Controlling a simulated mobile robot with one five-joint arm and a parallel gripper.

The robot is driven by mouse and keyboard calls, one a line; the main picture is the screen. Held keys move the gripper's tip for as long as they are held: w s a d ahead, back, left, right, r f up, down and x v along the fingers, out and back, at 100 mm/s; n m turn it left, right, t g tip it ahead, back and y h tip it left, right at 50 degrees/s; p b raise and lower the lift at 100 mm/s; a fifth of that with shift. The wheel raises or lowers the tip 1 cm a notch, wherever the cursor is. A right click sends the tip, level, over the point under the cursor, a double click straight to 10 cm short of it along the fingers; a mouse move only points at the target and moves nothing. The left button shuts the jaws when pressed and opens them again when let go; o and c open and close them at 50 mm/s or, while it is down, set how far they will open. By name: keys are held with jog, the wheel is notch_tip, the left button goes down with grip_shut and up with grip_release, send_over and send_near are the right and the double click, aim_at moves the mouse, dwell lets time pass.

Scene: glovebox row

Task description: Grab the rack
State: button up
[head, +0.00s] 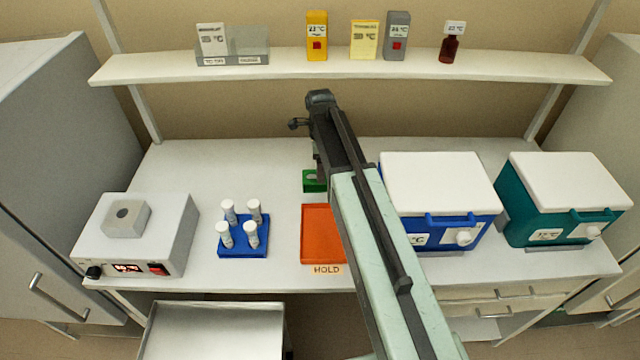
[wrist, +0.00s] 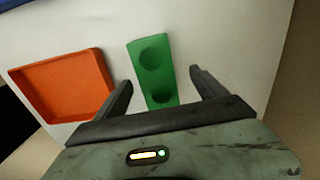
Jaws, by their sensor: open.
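A small green rack (head: 311,184) lies on the bench behind the orange tray, partly hidden by my arm in the head view. In the wrist view the green rack (wrist: 153,75) shows two round wells, both empty. My gripper (wrist: 160,78) is open, with one finger on each side of the rack in the picture and nothing held. I cannot tell how high the fingers are above the bench. A blue rack (head: 243,246) with several white-capped tubes stands to the left.
The orange tray (head: 318,236), empty, lies by the HOLD label; it also shows in the wrist view (wrist: 66,88). A grey device (head: 165,235) stands left. Blue (head: 440,185) and teal (head: 565,180) coolers stand right. A shelf (head: 350,68) runs above. The back-left bench is clear.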

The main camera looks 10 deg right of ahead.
jog(key=f+b, duration=0.4)
jog(key=f, duration=0.1)
jog(key=shift+s+d+f+b, duration=0.1)
jog(key=shift+s+d+b, duration=0.1)
jog(key=shift+s+b, duration=0.15)
jog(key=shift+r, duration=0.2)
jog(key=c, duration=1.6)
jog(key=shift+r+p, duration=0.15)
jog(key=shift+p, duration=0.25)
jog(key=shift+r+p, duration=0.25)
jog(key=shift+p, duration=0.05)
notch_tip(320, 180, up, 3)
jog(key=p, duration=0.3)
jog(key=shift+r, duration=0.2)
jog(key=s+d, duration=0.1)
jog(key=s, duration=0.4)
jog(key=s+d, duration=0.1)
jog(key=s, duration=0.4)
jog(key=s+d+p, duration=0.1)
jog(key=s, duration=0.4)
jog(key=shift+s+r, duration=0.4)
